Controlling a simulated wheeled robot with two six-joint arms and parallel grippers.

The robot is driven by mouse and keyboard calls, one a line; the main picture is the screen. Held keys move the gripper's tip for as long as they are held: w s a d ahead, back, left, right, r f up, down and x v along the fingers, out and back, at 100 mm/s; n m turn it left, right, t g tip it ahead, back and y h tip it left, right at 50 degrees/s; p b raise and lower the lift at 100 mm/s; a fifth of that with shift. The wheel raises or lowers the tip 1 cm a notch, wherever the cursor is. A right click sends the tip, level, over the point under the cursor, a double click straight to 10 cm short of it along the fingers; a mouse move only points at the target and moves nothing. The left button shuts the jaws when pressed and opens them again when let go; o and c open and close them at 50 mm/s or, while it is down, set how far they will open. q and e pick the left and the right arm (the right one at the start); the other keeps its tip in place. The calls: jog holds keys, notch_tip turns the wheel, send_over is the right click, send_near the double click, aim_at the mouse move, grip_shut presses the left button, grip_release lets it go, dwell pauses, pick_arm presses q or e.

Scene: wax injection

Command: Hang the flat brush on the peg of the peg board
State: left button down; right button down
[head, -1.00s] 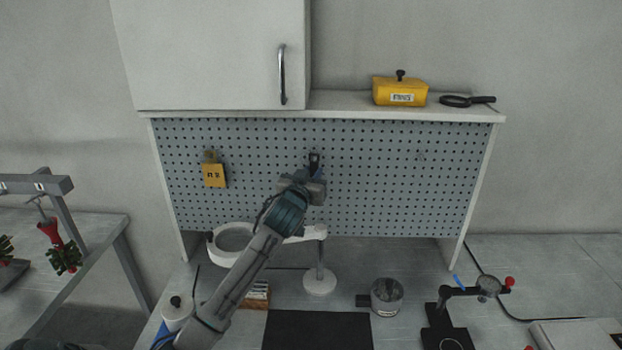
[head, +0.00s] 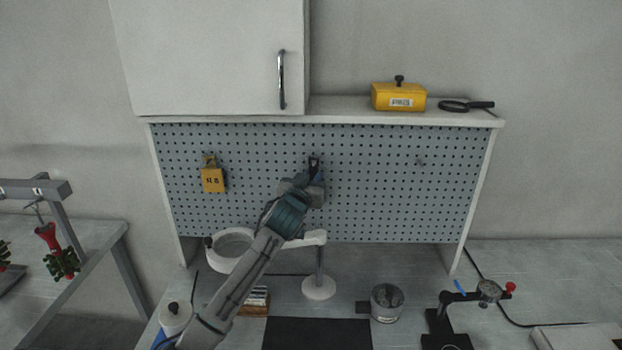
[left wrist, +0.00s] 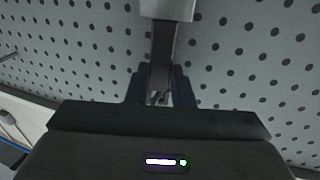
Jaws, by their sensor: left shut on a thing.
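My left gripper (head: 315,182) is in front of the middle of the grey peg board (head: 380,190). It is shut on the flat brush, whose dark end (head: 314,162) shows just above the fingers in the head view. In the left wrist view, the fingers (left wrist: 160,92) close on the dark handle of the flat brush (left wrist: 163,50), with a pale metal part at the top edge. A small peg (head: 420,161) seems to stick out bare on the right part of the board. I cannot tell whether the brush touches the board. My right gripper is not in view.
A yellow tag-like block (head: 212,180) hangs on the board's left. Above are a white cabinet (head: 215,60) and a shelf with a yellow box (head: 399,97) and a magnifier (head: 466,106). Below stand a white ring lamp (head: 319,288), a grey cup (head: 387,303) and a black mat (head: 318,335).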

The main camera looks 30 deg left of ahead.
pick_arm(q)
jog(key=c, duration=1.2)
grip_release()
jog(key=shift+s+f, duration=0.1)
jog(key=shift+s, duration=0.15)
jog(key=b+v, duration=0.4)
jog(key=v, duration=0.6)
jog(key=shift+s+d, duration=0.1)
jog(key=shift+s, duration=0.05)
